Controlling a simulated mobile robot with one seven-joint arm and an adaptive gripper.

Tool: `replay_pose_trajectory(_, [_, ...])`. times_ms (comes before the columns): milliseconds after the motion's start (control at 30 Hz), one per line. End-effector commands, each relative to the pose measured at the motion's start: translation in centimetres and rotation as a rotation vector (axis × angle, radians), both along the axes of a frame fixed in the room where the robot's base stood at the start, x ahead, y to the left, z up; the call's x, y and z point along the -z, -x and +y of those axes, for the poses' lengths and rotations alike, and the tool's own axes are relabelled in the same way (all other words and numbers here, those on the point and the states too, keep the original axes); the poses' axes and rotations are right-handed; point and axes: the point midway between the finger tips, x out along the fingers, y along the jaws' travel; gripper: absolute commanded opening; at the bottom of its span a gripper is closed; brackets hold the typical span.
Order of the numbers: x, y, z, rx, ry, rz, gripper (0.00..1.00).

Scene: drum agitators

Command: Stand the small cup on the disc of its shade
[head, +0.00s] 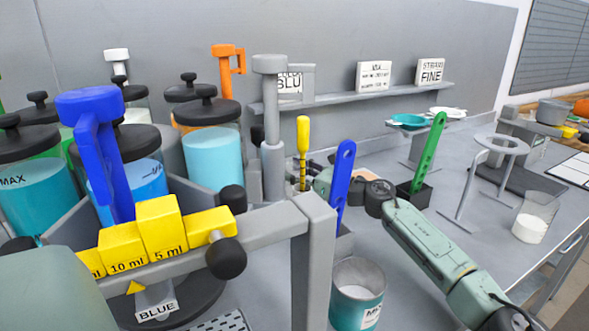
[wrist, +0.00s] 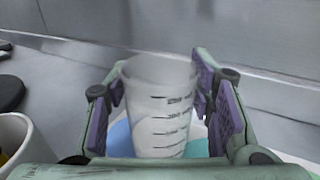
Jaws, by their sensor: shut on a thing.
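In the wrist view, the small cup (wrist: 160,110) is clear to whitish, with dark measuring lines. It stands between the purple-padded fingers of my gripper (wrist: 161,85), which is shut on it. Its mouth is toward the top of the picture and its base is hidden. A blue patch (wrist: 119,140) and a paler blue one (wrist: 196,148) show behind it; I cannot tell whether they are discs. In the head view, a teal disc (head: 409,120) and a whitish disc (head: 447,112) sit on a stand. There the cup is not clearly seen and my fingers are mostly hidden behind upright handles.
Blue (head: 343,178) and green (head: 429,150) handles stand upright near my arm. A MIX cup (head: 357,290), a beaker with white contents (head: 533,222) and a ring stand (head: 492,144) are on the bench. Lidded jars (head: 213,155) crowd the left. A pale container (wrist: 18,140) is close at wrist-view left.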

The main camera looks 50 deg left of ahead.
Motion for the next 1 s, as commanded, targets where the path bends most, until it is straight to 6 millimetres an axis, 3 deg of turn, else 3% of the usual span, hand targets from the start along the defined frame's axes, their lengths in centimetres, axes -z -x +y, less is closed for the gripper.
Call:
replay_pose_trajectory(300, [0.4,0.0,0.0,0.0,0.0,-0.001,0.2])
replay_pose_trajectory(333, [0.2,0.0,0.0,0.0,0.0,-0.001,0.51])
replay_pose_trajectory(433, [0.2,0.0,0.0,0.0,0.0,-0.001,0.57])
replay_pose_trajectory(800, [-0.3,0.0,0.0,0.0,0.0,0.0,0.57])
replay_pose_trajectory(1000, [0.4,-0.8,-3.4,0.003,-0.001,-0.001,0.57])
